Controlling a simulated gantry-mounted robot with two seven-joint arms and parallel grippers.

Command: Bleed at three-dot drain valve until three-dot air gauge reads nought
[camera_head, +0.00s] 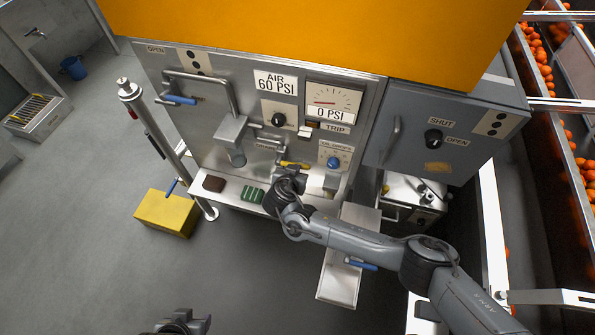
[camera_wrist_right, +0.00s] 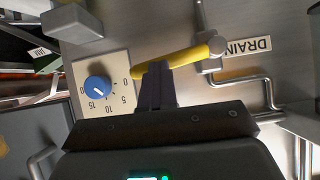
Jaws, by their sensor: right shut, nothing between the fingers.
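The air gauge (camera_head: 333,100) is on the steel panel; its display reads 0 PSI and its red needle lies toward the left of the dial. A plate with black dots (camera_head: 195,62) is at the panel's upper left. The drain valve's yellow lever (camera_head: 293,165) is low on the panel; it also shows in the right wrist view (camera_wrist_right: 180,60), beside the DRAIN label (camera_wrist_right: 249,47). My right gripper (camera_wrist_right: 155,70) is shut and empty, its fingertips at the lever's free end; I cannot tell if they touch. My left gripper (camera_head: 185,322) is at the bottom edge, its jaws unclear.
A blue oil-drops knob (camera_head: 333,162) is close to the right of the lever. A black knob (camera_head: 279,120) is above. A ledge below holds a brown block (camera_head: 214,184) and a green block (camera_head: 252,195). A grey cabinet door (camera_head: 440,130) is at the right. The left floor is mostly clear.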

